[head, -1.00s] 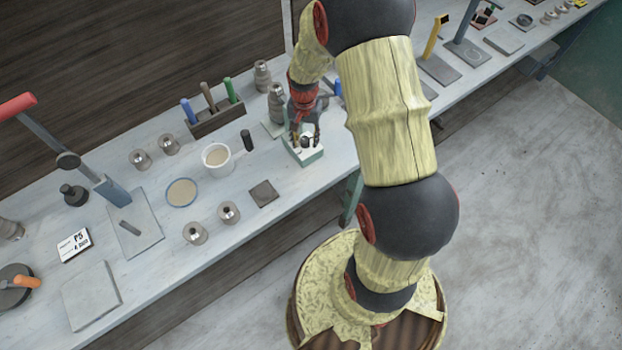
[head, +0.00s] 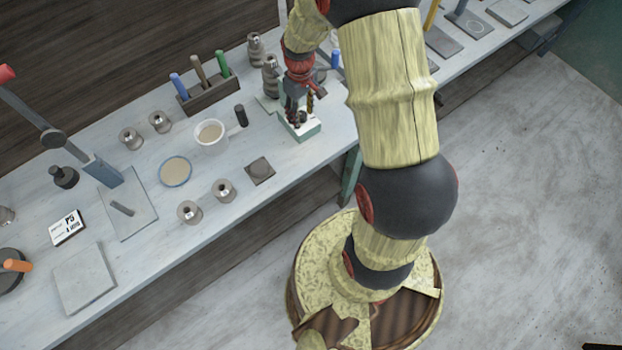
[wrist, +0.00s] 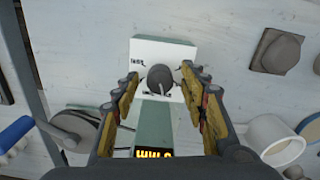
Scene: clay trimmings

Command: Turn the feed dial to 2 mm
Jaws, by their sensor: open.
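The feed dial (wrist: 160,78) is a dark grey round knob on the white face (wrist: 178,52) of a small green box (wrist: 153,128). Small dark marks surround the knob, too small to read. In the head view the box (head: 308,133) sits near the table's front edge, and my gripper hides much of its dial. My gripper (wrist: 160,76) is open, its fingers on the left and right of the knob in the wrist view, with a visible gap on both sides. In the head view my gripper (head: 304,110) is over the box.
A black cylinder (head: 241,115), a white cup (head: 211,136) and a tile with a round lump (head: 260,170) stand left of the box. A tool rack (head: 209,95) and stacked grey cylinders (head: 271,76) are behind. The table (head: 330,125) is bare right of the box.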

